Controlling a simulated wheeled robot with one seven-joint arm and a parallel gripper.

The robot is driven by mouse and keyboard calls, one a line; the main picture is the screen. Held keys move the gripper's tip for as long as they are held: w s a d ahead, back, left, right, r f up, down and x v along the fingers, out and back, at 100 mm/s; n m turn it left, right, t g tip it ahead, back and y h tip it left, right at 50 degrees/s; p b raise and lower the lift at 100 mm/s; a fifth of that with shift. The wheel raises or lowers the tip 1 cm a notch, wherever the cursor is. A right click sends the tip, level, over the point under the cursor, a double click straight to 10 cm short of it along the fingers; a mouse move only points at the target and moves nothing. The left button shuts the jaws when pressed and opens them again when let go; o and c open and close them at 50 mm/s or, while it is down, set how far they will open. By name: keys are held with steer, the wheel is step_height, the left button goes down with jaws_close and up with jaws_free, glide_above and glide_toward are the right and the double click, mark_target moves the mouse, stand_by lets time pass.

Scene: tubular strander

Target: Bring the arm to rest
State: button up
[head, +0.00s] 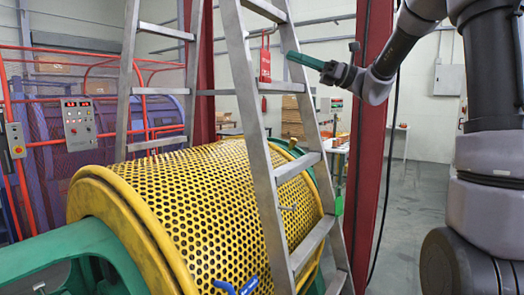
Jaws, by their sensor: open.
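My arm reaches in from the right side of the head view, bent, with its dark links in front of the white wall. My gripper (303,61) is at the arm's end, pointing left, with a green finger part seen edge-on. It is in front of or beside the right rail of the metal ladder (242,80); I cannot tell the exact gap. The jaws are open and nothing shows between them.
A yellow perforated drum (200,205) in a green frame (75,255) lies beneath the ladder. A dark red column (368,130) stands behind my arm. A control box (79,124) is on the red fence at left. Open floor (415,215) shows at right.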

steer(key=s+a+f+n+h, duration=0.1)
steer(key=s+f+n+h, duration=0.5)
steer(key=s+f+h, duration=0.5)
steer(key=s+d+f+n+t+h, duration=0.3)
steer(key=s+d+f+h, duration=0.1)
steer(key=d, duration=0.4)
steer(key=s+d+f+n+t+h, duration=0.4)
steer(key=d, duration=0.4)
steer(key=shift+s+n+h, duration=0.2)
steer(key=shift+n+h, duration=0.1)
steer(key=shift+h, duration=0.1)
